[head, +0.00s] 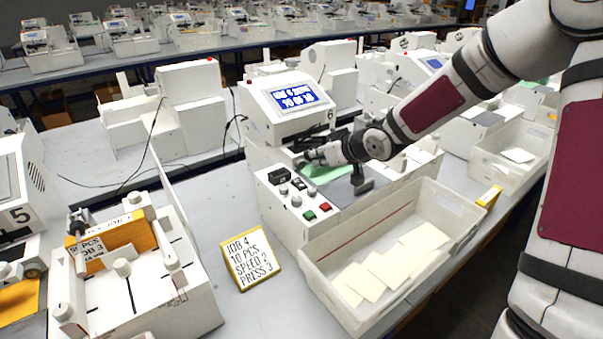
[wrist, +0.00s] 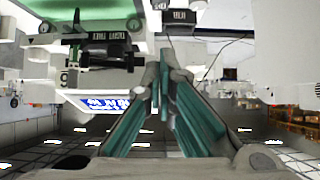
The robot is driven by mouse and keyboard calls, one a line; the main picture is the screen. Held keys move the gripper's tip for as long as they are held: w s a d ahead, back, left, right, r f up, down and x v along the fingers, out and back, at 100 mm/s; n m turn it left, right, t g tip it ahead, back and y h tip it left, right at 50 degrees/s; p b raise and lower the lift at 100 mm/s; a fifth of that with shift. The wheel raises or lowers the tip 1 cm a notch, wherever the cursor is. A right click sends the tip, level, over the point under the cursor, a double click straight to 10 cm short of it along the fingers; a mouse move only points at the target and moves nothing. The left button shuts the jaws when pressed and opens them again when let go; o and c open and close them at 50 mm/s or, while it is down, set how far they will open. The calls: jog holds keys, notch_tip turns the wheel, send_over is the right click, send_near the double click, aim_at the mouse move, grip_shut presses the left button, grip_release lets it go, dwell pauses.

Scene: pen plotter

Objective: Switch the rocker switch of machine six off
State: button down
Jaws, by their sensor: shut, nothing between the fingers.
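Machine six (head: 290,108) stands in the middle of the head view, a white plotter with a "6" on its side. Its lit blue screen (head: 296,96) seems to read job 4 done, 10 of 10. Its front control panel (head: 290,200) carries small black parts, pale knobs, a green button and a red button. A black part (head: 279,175) at the panel's back left looks like the rocker switch; its position is too small to read. My gripper (head: 302,160) is shut and empty, just behind and above the panel. Its teal fingers meet in the wrist view (wrist: 164,60). I cannot tell whether they touch anything.
A white bin (head: 440,262) with paper cards stands right of the panel. A yellow job sign (head: 250,260) stands in front on the table. Machine five (head: 20,200) is at the left.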

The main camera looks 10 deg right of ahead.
jog(key=shift+r, duration=0.1)
jog(key=b, duration=0.2)
send_over(298, 181)
jog(key=s, duration=0.2)
jog(key=f, duration=0.5)
jog(key=shift+w+d+f, duration=0.1)
jog(key=shift+d+f, duration=0.2)
jog(key=shift+f, duration=0.05)
jog(key=shift+w+a+f, duration=0.1)
jog(key=shift+w+f, duration=0.05)
jog(key=shift+f, duration=0.45)
jog(key=shift+w+a+f, duration=0.1)
jog(key=shift+w+f, duration=0.05)
jog(key=shift+f, duration=0.4)
jog(key=shift+w+f, duration=0.2)
jog(key=shift+f, duration=0.75)
jog(key=shift+w+a+f, duration=0.15)
jog(key=shift+w+f, duration=0.2)
jog(key=shift+f, duration=0.15)
jog(key=shift+s+r, duration=0.1)
jog(key=shift+s, duration=0.05)
